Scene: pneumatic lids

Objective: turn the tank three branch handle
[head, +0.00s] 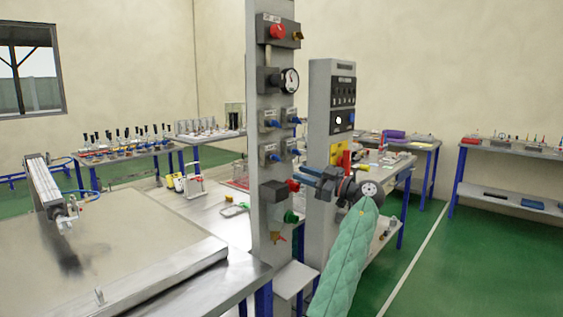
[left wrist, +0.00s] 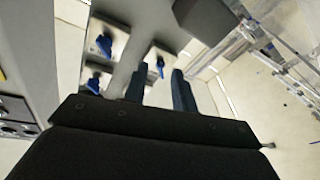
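A grey column (head: 267,222) carries several blue branch handles in two rows on small labelled blocks: upper left (head: 271,123), upper right (head: 295,121), lower left (head: 273,157) and lower right (head: 294,151). The labels are too small to read, so I cannot tell which is tank three. My left gripper (head: 307,178) is open and empty, right of the column and a little below the lower right handle. In the left wrist view its fingers (left wrist: 158,86) stand apart, and a blue handle (left wrist: 160,64) shows beyond the gap. Two more blue handles (left wrist: 104,44) (left wrist: 93,84) show left of it.
Above the handles are a pressure gauge (head: 289,80) and a red button (head: 278,31). A filter unit (head: 275,207) with a green part sits below. A second column (head: 320,115) with a control panel stands close on the right. A metal bench (head: 221,215) lies left.

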